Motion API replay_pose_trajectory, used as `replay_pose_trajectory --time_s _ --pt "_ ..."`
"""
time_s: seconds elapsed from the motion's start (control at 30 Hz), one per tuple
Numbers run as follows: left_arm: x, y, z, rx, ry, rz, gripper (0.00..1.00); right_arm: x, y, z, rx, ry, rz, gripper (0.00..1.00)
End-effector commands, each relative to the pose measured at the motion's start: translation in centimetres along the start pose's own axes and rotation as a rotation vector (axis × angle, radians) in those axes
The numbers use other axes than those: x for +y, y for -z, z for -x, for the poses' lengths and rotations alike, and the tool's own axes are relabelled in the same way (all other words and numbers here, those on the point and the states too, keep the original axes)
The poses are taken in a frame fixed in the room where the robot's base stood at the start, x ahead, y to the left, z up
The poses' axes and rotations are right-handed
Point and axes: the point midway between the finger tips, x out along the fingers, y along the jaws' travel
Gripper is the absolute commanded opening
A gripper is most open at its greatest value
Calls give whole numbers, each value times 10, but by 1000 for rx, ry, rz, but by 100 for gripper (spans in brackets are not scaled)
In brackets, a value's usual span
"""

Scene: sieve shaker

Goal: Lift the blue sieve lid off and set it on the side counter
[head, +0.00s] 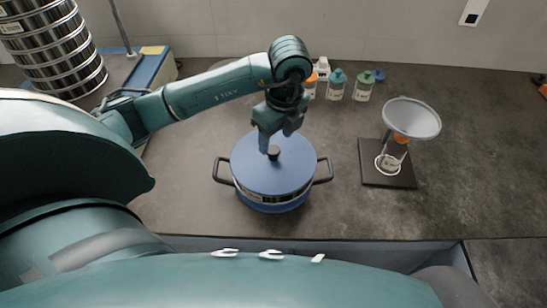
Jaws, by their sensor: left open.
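The blue sieve lid (281,173) lies on a round pot-like sieve (273,201) with a black handle on each side, on the dark counter. A small black knob (273,153) stands at the middle of the lid. My left gripper (274,146) points down over the lid with its fingers open around or just above the knob. I cannot tell whether the fingers touch it. My right gripper is not in view.
The counter (450,180) has bare room to the right and left of the sieve. A funnel stand (388,178) is at right. Several small bottles (337,84) stand near the wall. A tall sieve stack (55,55) is at far left.

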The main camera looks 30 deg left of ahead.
Motion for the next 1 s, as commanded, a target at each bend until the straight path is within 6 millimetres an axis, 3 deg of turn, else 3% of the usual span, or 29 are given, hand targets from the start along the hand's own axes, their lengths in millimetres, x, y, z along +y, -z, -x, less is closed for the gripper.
replay_pose_trajectory --time_s 0.17,0.3,0.6,1.0 --pt "1 -1 -24 0 -7 1 55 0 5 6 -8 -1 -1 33" --pt "1 0 -43 0 -4 0 55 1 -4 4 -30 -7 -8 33" --pt "0 0 -50 0 0 -1 55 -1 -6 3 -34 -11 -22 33" --pt "0 0 -50 1 0 -1 23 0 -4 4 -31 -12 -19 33"
